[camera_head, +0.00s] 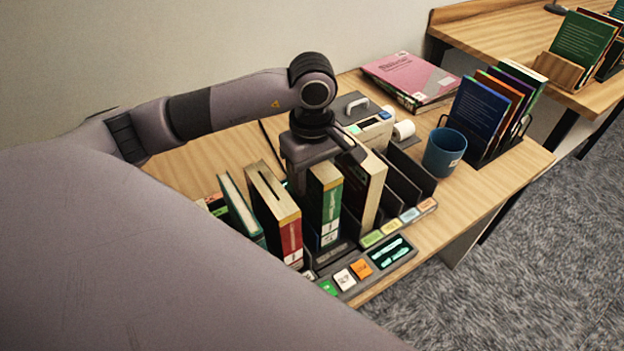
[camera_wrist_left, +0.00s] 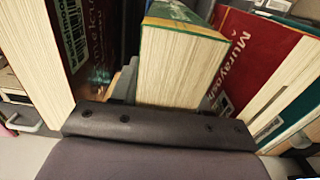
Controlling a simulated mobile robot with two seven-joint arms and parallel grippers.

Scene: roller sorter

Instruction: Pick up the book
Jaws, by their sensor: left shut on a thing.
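A green book (camera_head: 327,205) with a pale label low on its spine stands upright in the row on the desk. My left gripper (camera_head: 322,162) comes down from above and is shut on the top of this book. In the left wrist view the green book (camera_wrist_left: 180,65) stands in the middle, its page edges facing the gripper's dark palm. The fingertips are largely hidden among the books. I cannot tell whether the book is lifted off its base. My right gripper is not in view.
A red book (camera_head: 285,225) stands to the left and a cream-paged book (camera_head: 367,185) close on the right. Dark divider slots (camera_head: 405,183), a blue mug (camera_head: 444,152) and a label printer (camera_head: 371,129) lie further right. A button panel (camera_head: 362,268) is in front.

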